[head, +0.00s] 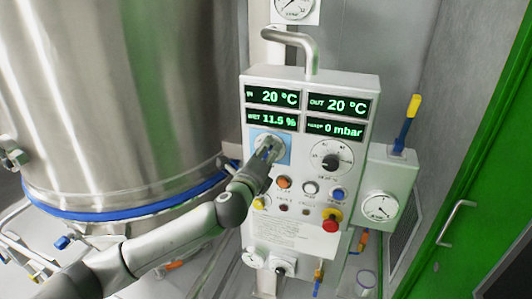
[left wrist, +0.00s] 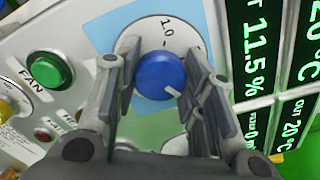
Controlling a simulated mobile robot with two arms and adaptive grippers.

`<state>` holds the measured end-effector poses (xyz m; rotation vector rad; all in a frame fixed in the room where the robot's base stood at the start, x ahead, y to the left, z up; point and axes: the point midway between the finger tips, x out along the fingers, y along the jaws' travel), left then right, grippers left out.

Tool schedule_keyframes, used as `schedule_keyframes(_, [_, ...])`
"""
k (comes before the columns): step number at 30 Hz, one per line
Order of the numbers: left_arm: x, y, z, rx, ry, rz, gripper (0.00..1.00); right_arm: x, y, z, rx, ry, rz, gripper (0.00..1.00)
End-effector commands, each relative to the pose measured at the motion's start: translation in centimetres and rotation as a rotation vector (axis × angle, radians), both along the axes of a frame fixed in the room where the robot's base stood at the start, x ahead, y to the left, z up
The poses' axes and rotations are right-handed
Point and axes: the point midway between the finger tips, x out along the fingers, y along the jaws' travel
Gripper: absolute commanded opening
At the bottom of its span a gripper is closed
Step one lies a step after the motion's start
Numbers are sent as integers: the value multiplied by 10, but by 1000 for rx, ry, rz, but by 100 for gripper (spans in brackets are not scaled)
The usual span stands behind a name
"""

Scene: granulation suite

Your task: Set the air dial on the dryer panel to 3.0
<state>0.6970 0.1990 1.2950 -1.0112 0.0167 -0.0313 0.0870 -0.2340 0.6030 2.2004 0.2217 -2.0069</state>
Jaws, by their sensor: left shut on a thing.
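The dryer panel (head: 358,100) is a white box with green readouts: 20 °C twice, 11.5 % and 0 mbar. My left gripper (head: 268,148) is at a dial on a light blue patch (head: 284,141), at the panel's left. In the left wrist view, its fingers (left wrist: 163,82) are on either side of a blue knob (left wrist: 158,72) and shut on it. The knob's white pointer line points to the lower right there. The white scale plate (left wrist: 185,35) shows 1.0; its other marks are hidden by the fingers. My right gripper is not in view.
A black-knobbed dial (head: 331,158) is right of my gripper. Below are several buttons and lamps, including a red stop button (head: 331,222); a green FAN button (left wrist: 48,70) shows in the wrist view. A steel vessel (head: 120,90) is at left, a green door (head: 480,170) at right.

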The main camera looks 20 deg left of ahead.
Motion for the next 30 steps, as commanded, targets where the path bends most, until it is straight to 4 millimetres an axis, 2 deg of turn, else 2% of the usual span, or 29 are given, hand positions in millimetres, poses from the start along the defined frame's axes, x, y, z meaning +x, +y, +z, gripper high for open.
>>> schedule_keyframes(17, [0, 0, -2, 35, 2, -1, 13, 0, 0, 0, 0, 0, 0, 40])
schedule_keyframes(18, [0, 0, -2, 35, 2, 0, 40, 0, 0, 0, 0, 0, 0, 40])
schedule_keyframes(23, [0, 0, -1, 34, 1, 0, 60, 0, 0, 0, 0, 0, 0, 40])
schedule_keyframes(30, [0, 0, -1, 33, 0, 0, 60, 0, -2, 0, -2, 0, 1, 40])
